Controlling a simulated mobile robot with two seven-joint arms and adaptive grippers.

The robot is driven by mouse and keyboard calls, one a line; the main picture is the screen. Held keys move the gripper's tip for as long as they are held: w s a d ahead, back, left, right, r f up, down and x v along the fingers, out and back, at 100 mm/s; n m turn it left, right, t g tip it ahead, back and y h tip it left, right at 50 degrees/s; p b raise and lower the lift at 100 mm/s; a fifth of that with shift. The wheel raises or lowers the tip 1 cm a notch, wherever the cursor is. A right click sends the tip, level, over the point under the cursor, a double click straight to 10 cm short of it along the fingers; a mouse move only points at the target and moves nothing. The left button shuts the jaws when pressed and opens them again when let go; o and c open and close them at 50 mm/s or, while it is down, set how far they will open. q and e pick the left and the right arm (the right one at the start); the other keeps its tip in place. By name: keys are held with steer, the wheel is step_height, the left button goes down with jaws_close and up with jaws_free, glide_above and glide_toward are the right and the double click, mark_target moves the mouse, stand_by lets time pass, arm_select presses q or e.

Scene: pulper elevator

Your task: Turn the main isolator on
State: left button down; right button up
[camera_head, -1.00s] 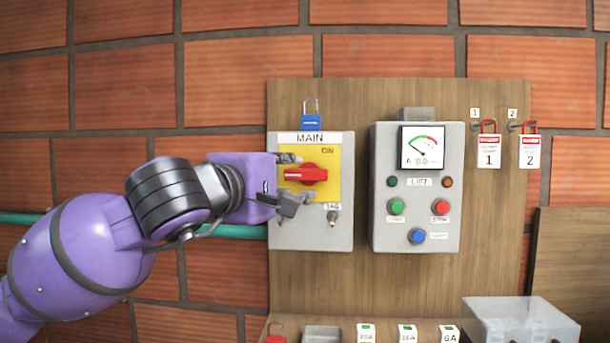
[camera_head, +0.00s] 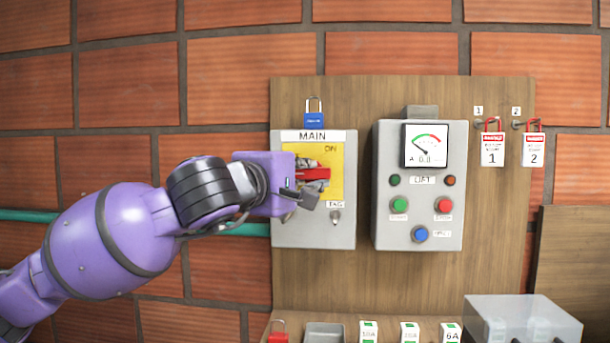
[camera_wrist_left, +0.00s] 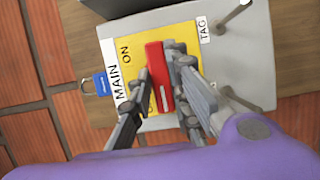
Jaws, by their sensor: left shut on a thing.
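The red handle (camera_wrist_left: 157,78) also shows in the left wrist view, between the fingers. My left gripper (camera_head: 312,180) is at the plate, coming in from the left, its fingers shut on the red handle. The left gripper (camera_wrist_left: 163,75) has one finger on each side of the handle. My right gripper is not in view.
A blue padlock (camera_head: 314,119) sits above the box. To the right is the lift panel (camera_head: 383,235) with a meter and buttons. Red padlocks with tags 1 (camera_head: 492,150) and 2 (camera_head: 533,150) hang further right. A shelf with small parts and a clear box (camera_head: 520,315) lies below.

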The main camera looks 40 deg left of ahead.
arm_select(q)
steer(key=m+g, duration=0.1)
steer(key=m, duration=0.1)
steer(key=m+p, duration=0.1)
steer(key=m, duration=0.1)
steer(key=shift+r+g, duration=0.35)
steer(key=shift+g, duration=0.05)
steer(key=m+g, duration=0.1)
steer(key=m, duration=0.1)
steer(key=m+g+y+p, duration=0.1)
steer(key=m, duration=0.1)
steer(key=shift+w+d+r, duration=0.1)
steer(key=shift+d+r, duration=0.05)
steer(key=shift+r, duration=0.05)
steer(key=shift+m+g+y, duration=0.5)
steer(key=shift+m+y, duration=0.2)
steer(key=shift+m, duration=0.3)
steer(key=m, duration=0.1)
steer(key=m+g+y, duration=0.1)
steer(key=m, duration=0.1)
steer(key=shift+w+d+y, duration=0.15)
steer(key=shift+d+y, duration=0.1)
steer(key=shift+y, duration=0.15)
steer(key=shift+m, duration=0.3)
steer(key=shift+f, duration=0.1)
steer(key=c, duration=1.6)
jaws_free()
steer(key=shift+c, duration=0.2)
steer(key=shift+g, duration=0.3)
